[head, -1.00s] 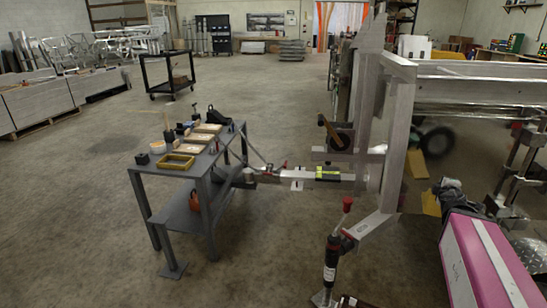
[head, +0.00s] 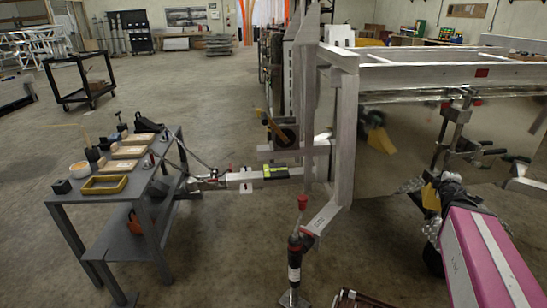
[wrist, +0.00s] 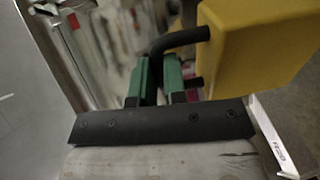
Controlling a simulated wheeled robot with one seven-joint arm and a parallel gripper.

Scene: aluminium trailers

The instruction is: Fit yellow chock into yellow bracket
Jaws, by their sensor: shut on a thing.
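In the wrist view the yellow chock (wrist: 262,45) is a smooth block at the upper right with a bent black handle (wrist: 182,40). My gripper (wrist: 165,75) has green fingers closed on that handle. In the head view my gripper (head: 450,182) is at the right, beyond my pink arm link, with the chock (head: 431,197) at its left, held up near the trailer's underside. A yellow-orange thing (head: 380,139) shows farther back under the trailer; it is blurred, and I cannot tell whether it is the yellow bracket.
The aluminium trailer (head: 340,130) stands centre to right, its hitch pointing left. A jack (head: 295,262) with a red knob stands in front. A grey bench (head: 75,200) at the left carries boxes and a yellow frame (head: 103,184). Open floor lies between bench and jack.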

